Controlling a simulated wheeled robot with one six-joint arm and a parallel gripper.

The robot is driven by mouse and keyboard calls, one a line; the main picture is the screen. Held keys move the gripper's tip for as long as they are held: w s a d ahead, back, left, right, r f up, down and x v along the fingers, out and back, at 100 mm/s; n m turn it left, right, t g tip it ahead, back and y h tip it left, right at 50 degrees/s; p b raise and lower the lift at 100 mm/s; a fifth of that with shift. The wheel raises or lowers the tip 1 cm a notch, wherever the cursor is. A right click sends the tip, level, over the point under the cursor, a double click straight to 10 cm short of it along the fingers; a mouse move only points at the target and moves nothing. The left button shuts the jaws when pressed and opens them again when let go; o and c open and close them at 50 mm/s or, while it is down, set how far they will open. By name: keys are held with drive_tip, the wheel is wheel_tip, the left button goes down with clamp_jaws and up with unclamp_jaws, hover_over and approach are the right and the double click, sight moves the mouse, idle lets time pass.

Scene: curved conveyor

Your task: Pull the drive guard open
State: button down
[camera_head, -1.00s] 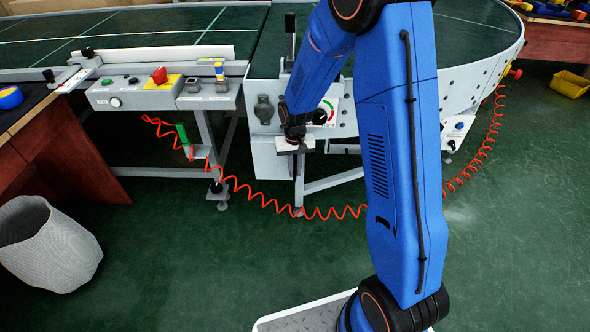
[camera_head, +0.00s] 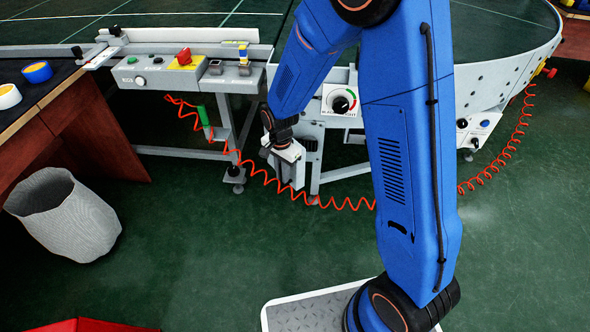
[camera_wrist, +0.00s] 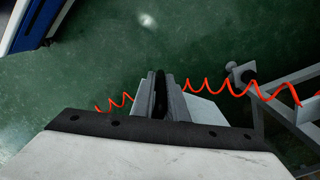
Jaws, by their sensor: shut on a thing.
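My gripper (camera_head: 282,174) is low in front of the conveyor's drive end in the head view. In the wrist view its two grey fingers (camera_wrist: 160,92) are close together on a narrow dark piece, which looks like the handle of the drive guard. A pale grey plate (camera_wrist: 205,110), apparently part of the guard, shows just right of the fingers. In the head view, my wrist and gripper hide most of the guard.
A coiled orange hose (camera_head: 345,203) hangs across the conveyor legs and also shows in the wrist view (camera_wrist: 205,86). A woven grey basket (camera_head: 65,215) stands at left by the wooden table (camera_head: 85,135). The green floor in front is clear.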

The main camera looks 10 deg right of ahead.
drive_tip(key=w+a+m, duration=0.2)
drive_tip(key=a+m, duration=0.2)
drive_tip(key=a, duration=0.2)
drive_tip(key=w+a+m, duration=0.3)
drive_tip(key=a+m, duration=0.1)
drive_tip(key=a, duration=0.3)
drive_tip(key=shift+w+a, duration=0.2)
drive_tip(key=shift+w, duration=0.15)
drive_tip(key=shift+r, duration=0.1)
drive_tip(key=c, duration=1.8)
unclamp_jaws()
drive_tip(key=shift+d, duration=0.1)
